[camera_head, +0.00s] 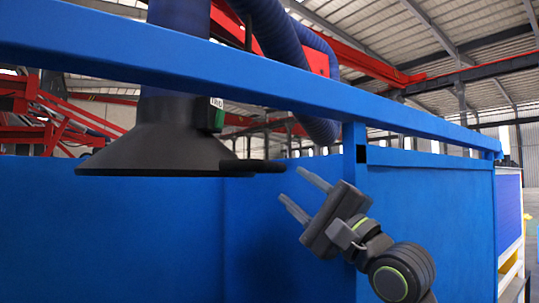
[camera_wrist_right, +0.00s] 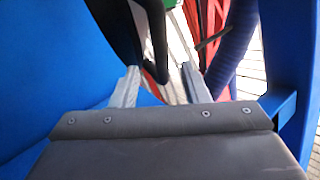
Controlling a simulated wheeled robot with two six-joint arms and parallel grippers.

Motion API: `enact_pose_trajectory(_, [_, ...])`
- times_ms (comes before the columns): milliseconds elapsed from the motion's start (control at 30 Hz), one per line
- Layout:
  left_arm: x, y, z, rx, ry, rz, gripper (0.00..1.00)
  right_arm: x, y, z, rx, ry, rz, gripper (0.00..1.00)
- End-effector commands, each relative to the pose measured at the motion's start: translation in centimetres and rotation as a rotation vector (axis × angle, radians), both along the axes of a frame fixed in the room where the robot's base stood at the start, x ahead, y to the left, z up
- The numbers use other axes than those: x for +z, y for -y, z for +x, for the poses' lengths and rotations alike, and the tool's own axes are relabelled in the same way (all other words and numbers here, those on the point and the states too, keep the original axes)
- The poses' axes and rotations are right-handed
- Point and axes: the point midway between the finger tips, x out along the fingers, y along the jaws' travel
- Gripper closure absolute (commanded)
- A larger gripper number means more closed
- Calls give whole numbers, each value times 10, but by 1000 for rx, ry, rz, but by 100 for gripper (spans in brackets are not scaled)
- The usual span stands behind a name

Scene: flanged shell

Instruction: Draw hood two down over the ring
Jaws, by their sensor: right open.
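The hood (camera_head: 155,145), a dark grey flared cone on a blue hose, hangs behind the blue top rail at the left. A small green and white label sits on its side, too small to read surely. A flat black handle (camera_head: 255,166) sticks out from its rim to the right. My right gripper (camera_head: 290,184) is open and empty, just below and right of the handle, apart from it. In the right wrist view, its two fingers (camera_wrist_right: 160,85) are spread, with dark hood parts (camera_wrist_right: 115,35) beyond them. I cannot make out the ring. My left gripper is not in view.
A blue rail (camera_head: 270,75) crosses in front of the hood, and a blue post (camera_head: 355,150) stands just right of my right gripper. Blue panels (camera_head: 290,240) lie behind and below. A second blue hose (camera_head: 320,95) hangs behind the rail.

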Motion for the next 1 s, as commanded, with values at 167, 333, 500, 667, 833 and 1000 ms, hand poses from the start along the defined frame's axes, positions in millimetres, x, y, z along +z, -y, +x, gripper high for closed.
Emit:
enact_pose_trajectory(167, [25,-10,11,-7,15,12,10,26,-25,24,3,-4,2,59])
enact_pose_trajectory(333, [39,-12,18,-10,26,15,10,38,-41,42,1,-2,0,59])
enact_pose_trajectory(500, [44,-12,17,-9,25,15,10,43,-50,51,1,-1,0,59])
enact_pose_trajectory(667, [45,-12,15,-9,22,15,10,44,-52,53,-1,-1,0,59])
enact_pose_trajectory(833, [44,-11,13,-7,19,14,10,44,-52,53,-1,0,0,59])
enact_pose_trajectory(1000, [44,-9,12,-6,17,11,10,44,-52,53,-1,-1,0,77])
